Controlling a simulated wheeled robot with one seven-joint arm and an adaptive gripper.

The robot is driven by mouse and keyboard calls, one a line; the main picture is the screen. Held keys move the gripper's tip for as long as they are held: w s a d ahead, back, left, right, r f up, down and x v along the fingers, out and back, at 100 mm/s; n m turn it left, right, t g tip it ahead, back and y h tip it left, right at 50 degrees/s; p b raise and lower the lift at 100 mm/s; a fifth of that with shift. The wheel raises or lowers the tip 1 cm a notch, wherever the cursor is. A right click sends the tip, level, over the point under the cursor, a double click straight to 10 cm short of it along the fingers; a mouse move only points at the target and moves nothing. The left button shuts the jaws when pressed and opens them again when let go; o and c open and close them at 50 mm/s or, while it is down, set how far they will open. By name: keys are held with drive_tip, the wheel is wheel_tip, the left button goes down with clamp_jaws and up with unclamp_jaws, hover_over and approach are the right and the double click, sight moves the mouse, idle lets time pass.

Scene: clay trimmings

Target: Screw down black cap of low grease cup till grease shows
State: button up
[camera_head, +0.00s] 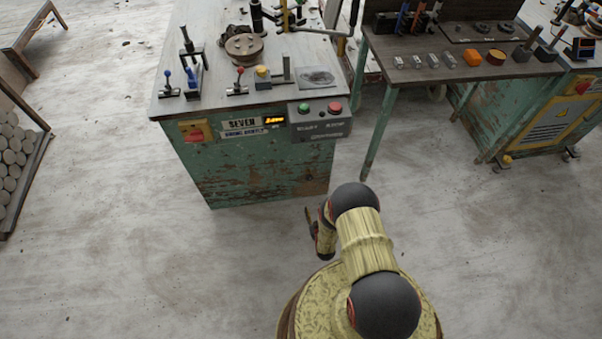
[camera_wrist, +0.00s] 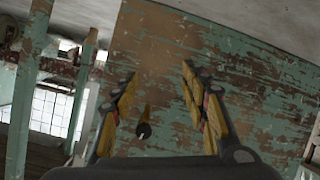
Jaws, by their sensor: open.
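In the wrist view, a small dark round piece (camera_wrist: 143,130) with a brownish-yellow stem shows between my fingers, in front of a worn green panel (camera_wrist: 240,85). It looks like the grease cup with its black cap, but it is too small to be sure. No grease can be made out on it. My gripper (camera_wrist: 159,70) is open, with yellow-and-black fingers apart on both sides and nothing held. In the head view my gripper (camera_head: 310,217) is low, by the front right foot of the green machine (camera_head: 255,172), and mostly hidden by my arm. No grease cup can be made out there.
Stacked round pieces (camera_head: 12,155) lie at the left. The floor (camera_head: 150,270) is clear.

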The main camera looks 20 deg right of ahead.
sight(310, 179)
drive_tip(key=w+r+n+t+h, duration=0.1)
drive_tip(key=w+r+t, duration=0.45)
drive_tip(key=r, duration=0.55)
drive_tip(key=shift+g, duration=0.35)
drive_tip(key=b+x, duration=0.1)
drive_tip(key=x, duration=0.4)
drive_tip(key=d+b+x, duration=0.1)
drive_tip(key=x, duration=0.1)
drive_tip(key=shift+w+b, duration=0.25)
drive_tip(key=shift+b, duration=0.05)
drive_tip(key=shift+c, duration=0.8)
clamp_jaws()
